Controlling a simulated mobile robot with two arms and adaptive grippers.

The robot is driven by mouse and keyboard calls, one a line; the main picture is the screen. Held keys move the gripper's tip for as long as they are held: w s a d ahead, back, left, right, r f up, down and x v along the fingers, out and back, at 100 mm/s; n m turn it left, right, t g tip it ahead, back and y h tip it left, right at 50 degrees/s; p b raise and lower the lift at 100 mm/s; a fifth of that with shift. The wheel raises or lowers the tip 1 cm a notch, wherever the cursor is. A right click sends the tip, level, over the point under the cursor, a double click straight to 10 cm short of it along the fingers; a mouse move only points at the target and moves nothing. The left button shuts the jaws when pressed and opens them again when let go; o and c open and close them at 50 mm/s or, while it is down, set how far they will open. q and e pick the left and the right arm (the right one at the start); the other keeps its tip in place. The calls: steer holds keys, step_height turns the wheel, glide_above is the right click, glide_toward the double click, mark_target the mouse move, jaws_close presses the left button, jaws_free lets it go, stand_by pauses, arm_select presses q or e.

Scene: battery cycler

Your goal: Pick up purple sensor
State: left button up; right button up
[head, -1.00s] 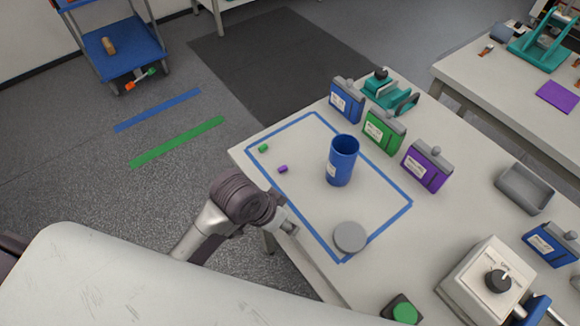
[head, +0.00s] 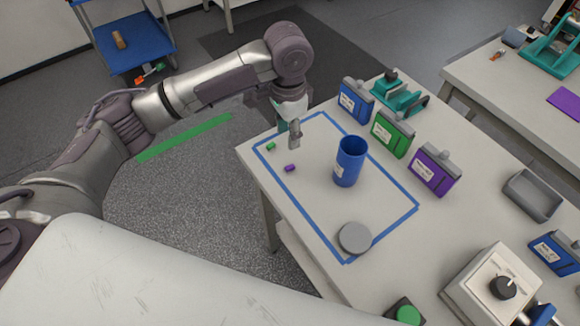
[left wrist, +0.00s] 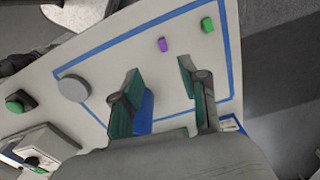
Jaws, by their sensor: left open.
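The purple sensor (head: 290,168) is a small purple cylinder lying on the table inside the blue tape outline. It also shows in the left wrist view (left wrist: 163,44), ahead of my fingertips. A similar green sensor (head: 271,146) lies near it, towards the outline's far left corner, and shows in the left wrist view (left wrist: 207,24). My left gripper (head: 294,136) is above the table, beyond the purple sensor and pointing down. In the left wrist view its two teal-padded fingers (left wrist: 158,85) are apart with nothing between them. My right gripper is not in view.
A blue cup (head: 349,162) stands inside the outline, with a grey round lid (head: 354,238) near the front corner. Blue (head: 356,99), green (head: 393,133) and purple (head: 434,170) boxes line the outline's right side. A grey tray (head: 533,195) lies further right.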

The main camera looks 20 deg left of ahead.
arm_select(q)
steer(key=p, duration=0.1)
glide_above(290, 167)
steer(key=f, duration=0.8)
steer(key=shift+s, duration=0.25)
steer(key=shift+w+f+p, duration=0.1)
steer(key=shift+f+p, duration=0.35)
steer(key=shift+f, duration=0.1)
steer(key=f+p, duration=0.1)
steer(key=f, duration=0.3)
steer(key=shift+w+f, duration=0.2)
jaws_close()
